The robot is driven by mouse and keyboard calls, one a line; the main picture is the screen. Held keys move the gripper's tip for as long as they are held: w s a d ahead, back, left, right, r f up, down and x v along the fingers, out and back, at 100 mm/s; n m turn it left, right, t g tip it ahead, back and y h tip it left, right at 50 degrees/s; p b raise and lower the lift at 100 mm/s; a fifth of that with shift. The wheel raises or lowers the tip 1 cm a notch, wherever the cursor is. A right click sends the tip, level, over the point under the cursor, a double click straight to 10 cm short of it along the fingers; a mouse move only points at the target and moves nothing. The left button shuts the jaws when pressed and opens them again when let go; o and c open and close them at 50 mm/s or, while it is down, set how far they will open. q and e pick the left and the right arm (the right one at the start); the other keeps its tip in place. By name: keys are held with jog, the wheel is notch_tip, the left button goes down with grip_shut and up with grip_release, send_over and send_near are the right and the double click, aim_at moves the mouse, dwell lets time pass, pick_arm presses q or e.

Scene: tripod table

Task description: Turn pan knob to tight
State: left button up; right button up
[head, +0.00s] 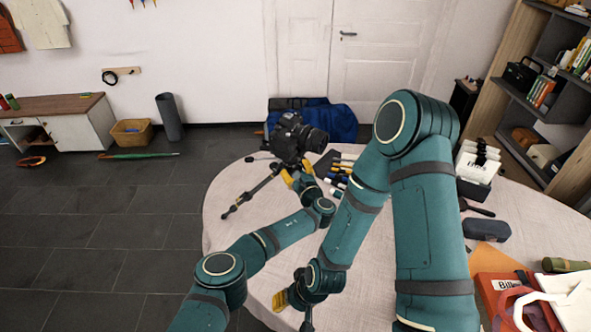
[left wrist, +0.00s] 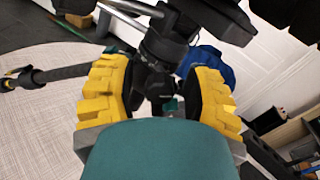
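A black camera (head: 296,138) sits on a tripod (head: 252,193) on the round table. The tripod's black head (left wrist: 162,50) shows in the left wrist view beneath the camera. My left gripper (head: 300,181) is at the tripod just below the camera. In the left wrist view its yellow fingers (left wrist: 163,95) stand apart, one on each side of the tripod head's dark lower parts, with gaps visible. I cannot make out the pan knob clearly among these dark parts. My right gripper (head: 291,300) is low at the table's near edge, partly hidden by its arm; its opening is unclear.
The round table (head: 232,215) has a pale cloth. Pens and dark items (head: 338,170) lie right of the tripod. A dark case (head: 486,230), a white box (head: 478,163) and a red book (head: 498,290) are on the right side. Cloth left of the tripod is clear.

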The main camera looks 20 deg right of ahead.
dwell(0.3)
pick_arm(q)
jog(key=s, duration=0.7)
jog(key=shift+s+d, duration=0.2)
jog(key=shift+s, duration=0.05)
